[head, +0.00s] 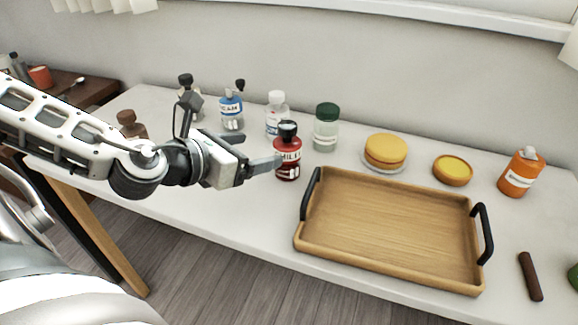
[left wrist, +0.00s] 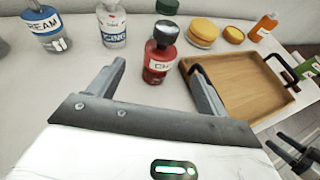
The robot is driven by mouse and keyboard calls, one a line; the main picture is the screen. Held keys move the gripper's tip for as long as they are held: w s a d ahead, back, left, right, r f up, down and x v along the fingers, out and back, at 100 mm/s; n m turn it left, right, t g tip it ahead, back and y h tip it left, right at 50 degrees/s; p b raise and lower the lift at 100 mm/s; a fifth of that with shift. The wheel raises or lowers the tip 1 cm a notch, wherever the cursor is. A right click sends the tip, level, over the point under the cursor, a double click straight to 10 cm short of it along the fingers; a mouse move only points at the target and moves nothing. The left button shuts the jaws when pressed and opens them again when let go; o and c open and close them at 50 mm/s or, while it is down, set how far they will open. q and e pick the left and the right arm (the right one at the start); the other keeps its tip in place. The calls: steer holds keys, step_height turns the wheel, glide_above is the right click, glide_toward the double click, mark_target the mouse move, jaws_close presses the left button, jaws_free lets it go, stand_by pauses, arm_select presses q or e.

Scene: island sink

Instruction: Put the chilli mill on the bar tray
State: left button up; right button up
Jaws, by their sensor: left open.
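The chilli mill (head: 288,158) is a red bottle with a black top and a white label, standing upright on the white counter. It also shows in the left wrist view (left wrist: 159,65), ahead of and between the finger tips. My left gripper (head: 272,166) is open and empty, just left of the mill in the head view; I cannot tell whether a finger touches it. The bar tray (head: 390,225) is a wooden tray with black handles, empty, to the right of the mill; it also shows in the left wrist view (left wrist: 240,85).
Behind stand a blue-labelled bottle (head: 231,112), a white-capped bottle (head: 276,115) and a green-lidded jar (head: 326,128). A yellow cake (head: 386,150), a yellow bowl (head: 453,170) and an orange bottle (head: 520,173) stand behind the tray. A brown stick (head: 530,277) lies right of it.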

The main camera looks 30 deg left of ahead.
mark_target(293, 144)
arm_select(q)
steer(key=x, duration=0.4)
steer(key=shift+w, duration=0.55)
steer(key=shift+f+x, duration=0.15)
steer(key=shift+x, duration=1.6)
steer(key=shift+f+x, duration=0.2)
steer(key=shift+x, duration=1.55)
steer(key=shift+s+d, duration=0.1)
steer(key=shift+s, duration=0.15)
steer(key=c, duration=1.1)
steer(key=shift+c, duration=0.6)
steer(key=shift+r, duration=0.15)
